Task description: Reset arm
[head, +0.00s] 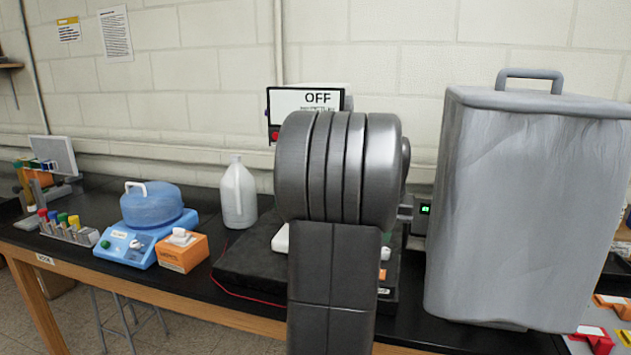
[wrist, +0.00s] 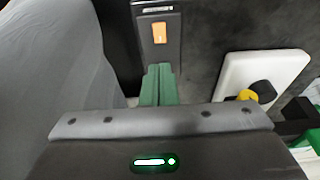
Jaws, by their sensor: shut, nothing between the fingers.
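My gripper shows in the wrist view as two green fingers (wrist: 159,82) close together, shut with nothing between them. They point toward a dark panel with an orange patch (wrist: 159,33), over or near a black surface; I cannot tell whether they touch it. In the head view my grey arm (head: 338,170) stands folded upright in the middle and hides the gripper and part of the bench behind it.
A big grey covered box (head: 530,200) stands close on the right. A white jug (head: 238,195), a blue device with a blue vessel (head: 150,205) and an orange box (head: 182,252) stand left. A white plate with a dark knob (wrist: 262,85) lies right of the fingers.

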